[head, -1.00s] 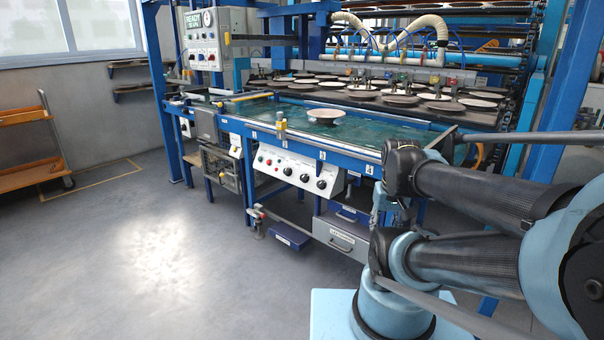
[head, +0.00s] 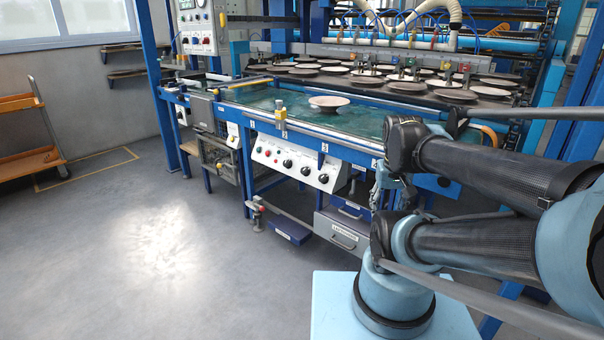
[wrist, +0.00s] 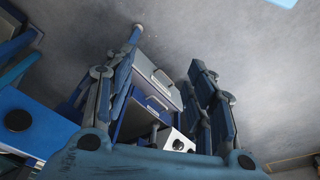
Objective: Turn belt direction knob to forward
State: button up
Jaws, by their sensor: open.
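A white control panel (head: 262,152) with several black knobs and small coloured buttons is on the machine's blue front, below the belt. Its labels are too small to read, so I cannot tell which knob sets belt direction. One black knob (head: 306,171) is near the panel's right end. In the wrist view, part of a white panel (wrist: 167,139) with black knobs shows beyond the fingers, low in the picture. My gripper (wrist: 166,52) is open and empty, its fingers apart. In the head view it is mostly hidden by my arm, to the right of the panel.
A second control box (head: 195,28) with a display stands at upper left. A plate (head: 329,103) sits on the green belt, with several more on the rack behind. Grey drawers (head: 342,229) hang below the panel's right end. An orange cart (head: 28,158) stands left; the floor between is clear.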

jog(key=w+r+h, duration=0.2)
jog(key=w+r, duration=0.2)
jog(key=w, duration=0.3)
jog(key=m+t+h, duration=0.7)
jog(key=m+t, duration=0.1)
send_over(303, 170)
jog(key=s+a, duration=1.1)
jog(key=s, duration=0.2)
notch_tip(303, 170, down, 14)
jog(key=x, duration=1.7)
jog(key=shift+w+a+f, duration=0.2)
jog(key=shift+w+f, duration=0.05)
jog(key=shift+w, duration=0.05)
jog(key=c, duration=1.1)
